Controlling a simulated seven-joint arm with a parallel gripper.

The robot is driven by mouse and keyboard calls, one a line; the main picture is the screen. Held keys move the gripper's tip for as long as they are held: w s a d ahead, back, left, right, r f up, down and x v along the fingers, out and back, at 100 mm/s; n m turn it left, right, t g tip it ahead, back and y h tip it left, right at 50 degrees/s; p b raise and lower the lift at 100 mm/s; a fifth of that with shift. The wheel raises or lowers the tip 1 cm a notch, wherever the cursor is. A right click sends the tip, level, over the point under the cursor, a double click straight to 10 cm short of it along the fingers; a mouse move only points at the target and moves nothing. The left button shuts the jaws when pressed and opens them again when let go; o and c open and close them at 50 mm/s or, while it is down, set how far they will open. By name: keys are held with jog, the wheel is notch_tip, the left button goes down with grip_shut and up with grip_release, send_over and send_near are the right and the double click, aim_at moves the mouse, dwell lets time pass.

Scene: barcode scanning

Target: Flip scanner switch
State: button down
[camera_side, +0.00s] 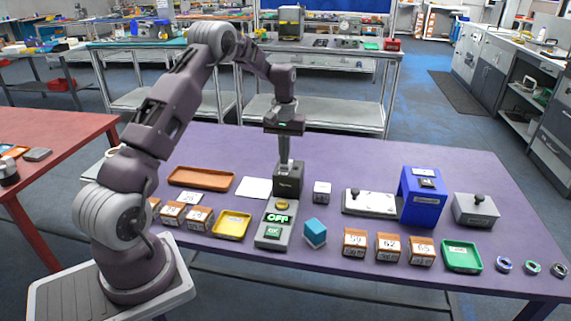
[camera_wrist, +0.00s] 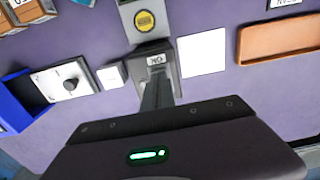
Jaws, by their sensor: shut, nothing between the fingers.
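A dark grey switch box (camera_side: 288,184) stands near the middle of the purple table, behind a grey panel (camera_side: 268,238) with a yellow button and a green display reading OFF. The box also shows in the wrist view (camera_wrist: 171,57), with an ON label on it. My gripper (camera_side: 284,164) is shut and empty, pointing down at the top of the box. In the wrist view the shut fingers (camera_wrist: 156,84) overlap the box; I cannot tell whether they touch it. The switch lever itself is hidden or too small to make out. A blue scanner-like housing (camera_side: 422,197) stands to the right.
A white card (camera_side: 254,187) and a brown tray (camera_side: 201,177) lie left of the box. A small pale cube (camera_side: 322,192) and a white plate with a knob (camera_side: 369,202) are to the right. A blue cube (camera_side: 315,232), numbered boxes, and yellow and green trays line the front edge.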

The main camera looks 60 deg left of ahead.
jog(key=shift+f, duration=0.5)
jog(key=shift+r, duration=3.5)
jog(key=s+d+r+m+t, duration=0.1)
jog(key=s+d+r+m, duration=0.1)
jog(key=s+d+r, duration=0.5)
jog(key=s+d+r+m+t, duration=0.2)
jog(key=s+d+r, duration=0.1)
jog(key=d+r, duration=0.65)
jog(key=s+d+m+t, duration=0.1)
jog(key=s+d, duration=0.2)
jog(key=s, duration=0.3)
jog(key=s+d+f+m, duration=0.1)
jog(key=s+d+m, duration=0.1)
jog(key=s+d, duration=0.2)
jog(key=s+d+m+t, duration=0.1)
jog(key=s+d, duration=0.3)
jog(key=s, duration=0.6)
jog(key=shift+f+m+t, duration=0.3)
jog(key=shift+f+m, duration=0.05)
jog(key=shift+m, duration=0.15)
